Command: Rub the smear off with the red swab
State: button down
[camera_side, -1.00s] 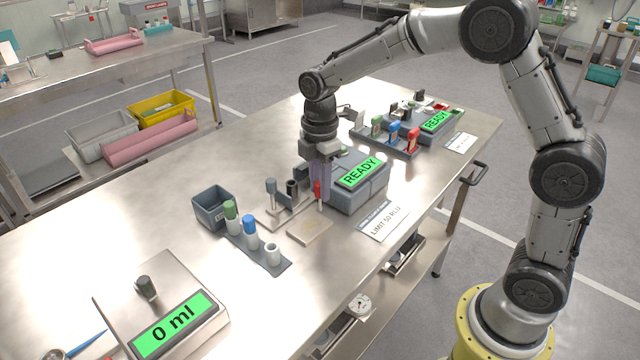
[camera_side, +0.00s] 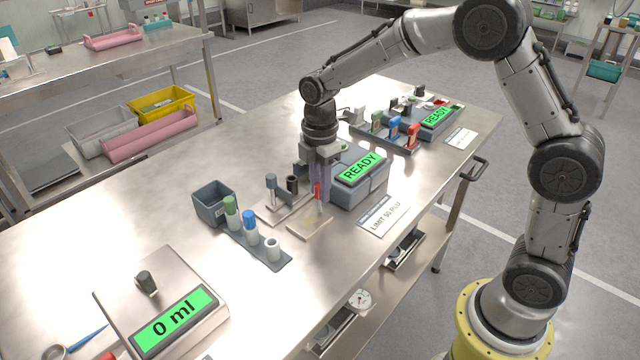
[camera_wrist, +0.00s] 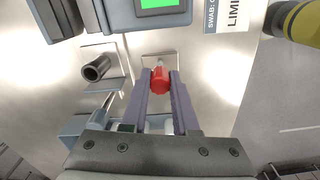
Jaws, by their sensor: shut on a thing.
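My gripper (camera_side: 320,192) is shut on the red swab (camera_side: 317,190), which it holds roughly upright with its tip pointing down. In the wrist view the red cap (camera_wrist: 160,80) shows between my two purple fingers. The swab's tip is over a small beige plate (camera_side: 305,232), near its far edge; I cannot tell whether it touches. In the wrist view my fingers and the swab cover most of this plate (camera_wrist: 147,63). I cannot make out the smear clearly.
A grey unit with a green READY screen (camera_side: 360,167) stands close behind my gripper. A rack with green- and blue-capped tubes (camera_side: 250,238), a grey bin (camera_side: 211,203) and a stand with a dark holder (camera_side: 292,184) are to the left. Bare table lies in front.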

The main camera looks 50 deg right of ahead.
jog(key=shift+f, duration=0.15)
jog(key=shift+a, duration=0.1)
jog(key=shift+a, duration=3.35)
jog(key=shift+s+d+f, duration=0.1)
jog(key=shift+d, duration=3.4)
jog(key=shift+r, duration=3.15)
jog(key=shift+r, duration=0.15)
